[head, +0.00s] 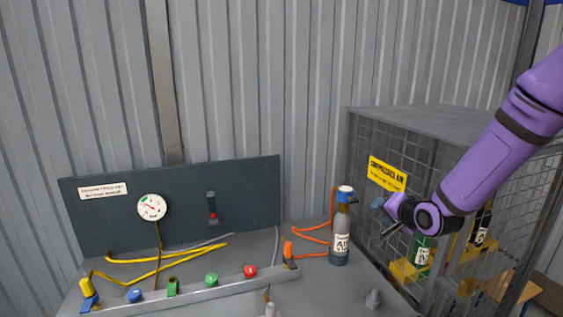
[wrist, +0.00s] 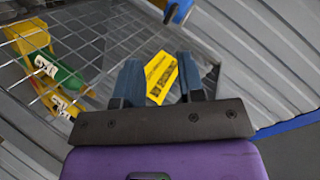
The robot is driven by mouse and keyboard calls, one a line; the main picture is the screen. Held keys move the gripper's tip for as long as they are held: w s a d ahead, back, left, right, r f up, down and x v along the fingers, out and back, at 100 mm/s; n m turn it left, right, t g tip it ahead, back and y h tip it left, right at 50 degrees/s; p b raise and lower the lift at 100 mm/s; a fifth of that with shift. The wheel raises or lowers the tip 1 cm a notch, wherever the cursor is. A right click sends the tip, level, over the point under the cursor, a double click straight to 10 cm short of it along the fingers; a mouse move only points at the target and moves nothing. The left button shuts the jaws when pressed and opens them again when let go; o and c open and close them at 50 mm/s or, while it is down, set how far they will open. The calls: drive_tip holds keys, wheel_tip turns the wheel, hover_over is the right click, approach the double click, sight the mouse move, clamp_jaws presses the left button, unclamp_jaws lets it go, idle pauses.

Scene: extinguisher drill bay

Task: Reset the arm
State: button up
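My purple arm reaches in from the right in the head view. My gripper (head: 382,218) is in the air in front of the mesh cage, right of the grey cylinder with the blue cap (head: 339,243). In the wrist view my gripper (wrist: 159,72) has its two blue-grey fingers apart, with nothing between them. The yellow sign (wrist: 161,77) shows behind the gap. The same sign (head: 387,174) hangs on the cage in the head view, above and left of my gripper.
The mesh cage (head: 437,118) holds several bottles close to my arm. The bench (head: 200,300) carries a rail (head: 190,290) with coloured caps and hoses. A dark panel (head: 110,222) with a round gauge (head: 151,207) stands behind.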

drive_tip(key=s+d+r+n+g+h, duration=0.3)
drive_tip(key=s+r+n+g+h, duration=0.15)
drive_tip(key=s+r, duration=0.95)
drive_tip(key=s+r+n+g, duration=0.1)
drive_tip(key=s+r, duration=0.1)
drive_tip(key=s, duration=0.8)
drive_tip(key=s+r+n+g, duration=0.1)
drive_tip(key=s+r+n, duration=0.1)
drive_tip(key=s, duration=0.9)
drive_tip(key=shift+a+r+y, duration=0.15)
drive_tip(key=shift+r+y, duration=0.2)
